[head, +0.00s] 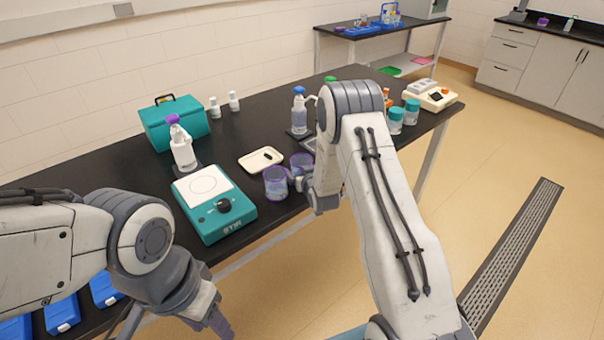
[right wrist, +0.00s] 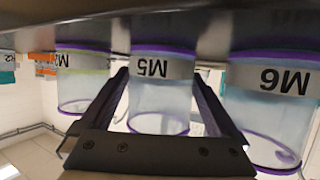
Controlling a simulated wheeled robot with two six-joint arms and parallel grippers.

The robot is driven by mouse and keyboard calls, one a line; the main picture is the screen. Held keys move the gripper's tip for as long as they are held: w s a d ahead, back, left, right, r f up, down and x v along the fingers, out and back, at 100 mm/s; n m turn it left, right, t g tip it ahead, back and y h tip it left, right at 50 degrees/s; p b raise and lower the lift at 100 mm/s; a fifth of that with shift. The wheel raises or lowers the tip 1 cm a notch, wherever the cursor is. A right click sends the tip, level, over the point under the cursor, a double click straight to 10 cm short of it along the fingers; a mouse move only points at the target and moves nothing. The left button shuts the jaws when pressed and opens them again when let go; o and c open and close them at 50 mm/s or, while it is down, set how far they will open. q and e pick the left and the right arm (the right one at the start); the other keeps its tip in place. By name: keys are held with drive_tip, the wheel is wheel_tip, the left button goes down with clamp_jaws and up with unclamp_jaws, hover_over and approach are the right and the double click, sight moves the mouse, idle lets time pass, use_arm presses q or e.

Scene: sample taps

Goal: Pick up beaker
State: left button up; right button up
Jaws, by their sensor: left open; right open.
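In the right wrist view, which looks upside down, a clear beaker marked M5 (right wrist: 158,100) with purple rims stands between the spread fingers of my right gripper (right wrist: 160,85). The fingers are open on either side of it, and I cannot tell whether they touch. A beaker marked M6 (right wrist: 268,110) is to its right and another beaker (right wrist: 83,85) to its left, its label partly cut. My left gripper (head: 222,326) is open and empty, off the table's front edge.
A teal stirrer plate (head: 214,212) and a cream tray (head: 261,160) lie left of the beakers on the black table (head: 130,160). Spray bottles (head: 183,150) (head: 299,112), a teal case (head: 175,124) and teal-lidded jars (head: 396,120) stand around. Blue bins (head: 62,315) are at lower left.

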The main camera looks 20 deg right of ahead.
drive_tip(key=c, duration=1.3)
drive_tip(key=shift+o, duration=0.2)
drive_tip(key=shift+r, duration=0.25)
